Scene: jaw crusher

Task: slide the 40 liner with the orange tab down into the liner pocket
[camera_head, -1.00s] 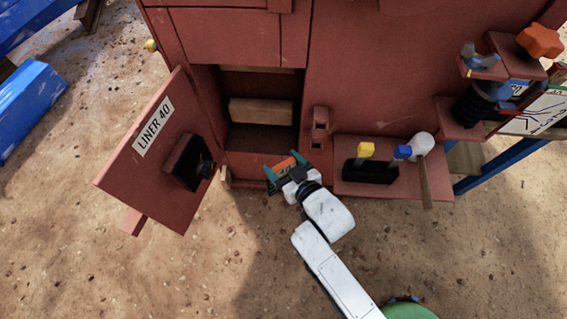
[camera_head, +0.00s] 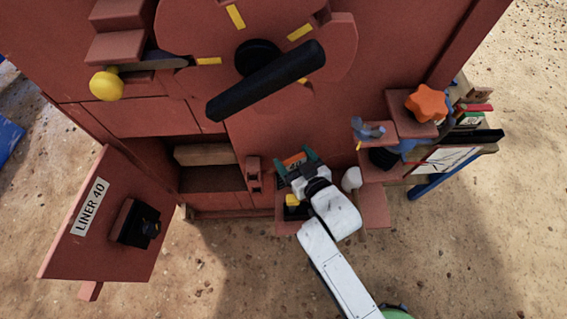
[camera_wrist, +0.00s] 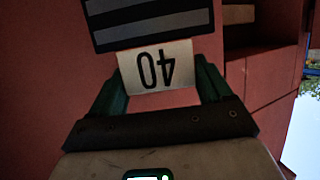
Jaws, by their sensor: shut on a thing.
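My gripper (camera_head: 297,163) is shut on the 40 liner by its orange tab (camera_head: 294,161), in front of the red machine wall. In the wrist view the tab (camera_wrist: 156,68) reads 40 upside down and looks pale, between the two green fingers. The dark, grey-striped liner plate (camera_wrist: 150,22) extends beyond it, its far end cut off. The open compartment (camera_head: 212,178) is left of my gripper, apart from the liner; it holds a tan block (camera_head: 205,154). I cannot tell where the pocket's slot is. The door labelled LINER 40 (camera_head: 92,206) hangs open at left.
A black lever (camera_head: 268,80) is above. An orange star knob (camera_head: 427,104) and clamp parts stand to the right. A small bracket (camera_head: 253,175) sits beside the compartment.

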